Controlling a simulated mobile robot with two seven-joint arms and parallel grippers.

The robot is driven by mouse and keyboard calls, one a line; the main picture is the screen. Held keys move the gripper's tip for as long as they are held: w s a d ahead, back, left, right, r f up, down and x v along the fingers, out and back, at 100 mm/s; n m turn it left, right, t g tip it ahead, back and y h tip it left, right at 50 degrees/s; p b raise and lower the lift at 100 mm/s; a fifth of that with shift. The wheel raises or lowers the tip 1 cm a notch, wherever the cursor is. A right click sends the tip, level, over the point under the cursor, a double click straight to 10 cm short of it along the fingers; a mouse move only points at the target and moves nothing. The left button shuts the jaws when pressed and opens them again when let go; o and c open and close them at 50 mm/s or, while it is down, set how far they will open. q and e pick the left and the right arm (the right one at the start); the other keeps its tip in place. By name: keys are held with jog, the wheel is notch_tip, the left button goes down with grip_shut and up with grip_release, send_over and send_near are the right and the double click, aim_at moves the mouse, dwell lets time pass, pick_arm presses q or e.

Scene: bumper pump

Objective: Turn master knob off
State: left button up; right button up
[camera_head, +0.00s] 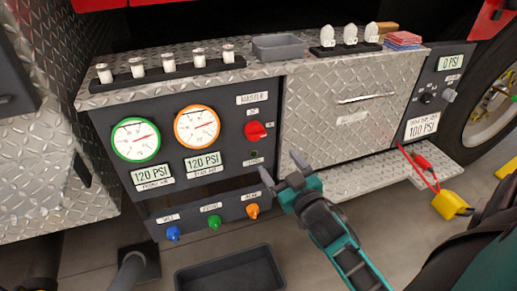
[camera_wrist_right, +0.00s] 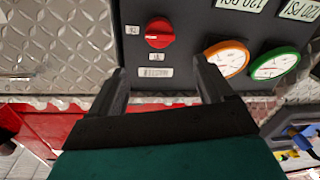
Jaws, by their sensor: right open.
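The red master knob (camera_head: 256,131) is on the dark gauge panel (camera_head: 180,184), right of the two round gauges and under the "MASTER" label (camera_head: 252,98). In the right wrist view the panel appears upside down, with the red knob (camera_wrist_right: 159,33) beyond the fingertips, roughly centred between them. My right gripper (camera_head: 297,178) is open and empty, below and right of the knob in the head view, and apart from it. In the right wrist view the gripper (camera_wrist_right: 160,72) shows both dark fingers spread. My left gripper is out of view.
Green-rimmed (camera_head: 136,139) and orange-rimmed (camera_head: 197,126) gauges sit left of the knob. Blue, green and orange valves (camera_head: 252,211) line the lower panel. A grey tray (camera_head: 278,47) and white fittings (camera_head: 199,55) rest on the ledge above. A dark bin (camera_head: 230,275) stands below.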

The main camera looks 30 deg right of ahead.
aim_at(258, 135)
jog(key=w+b, duration=0.1)
jog(key=w, duration=0.3)
jog(key=w+d+b, duration=0.1)
jog(key=w, duration=0.3)
jog(key=w+d+b, duration=0.1)
jog(key=w, duration=0.3)
jog(key=shift+w, duration=0.35)
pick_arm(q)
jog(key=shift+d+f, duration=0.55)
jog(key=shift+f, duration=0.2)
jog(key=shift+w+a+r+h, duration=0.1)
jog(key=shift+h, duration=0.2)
pick_arm(e)
jog(key=c, duration=0.9)
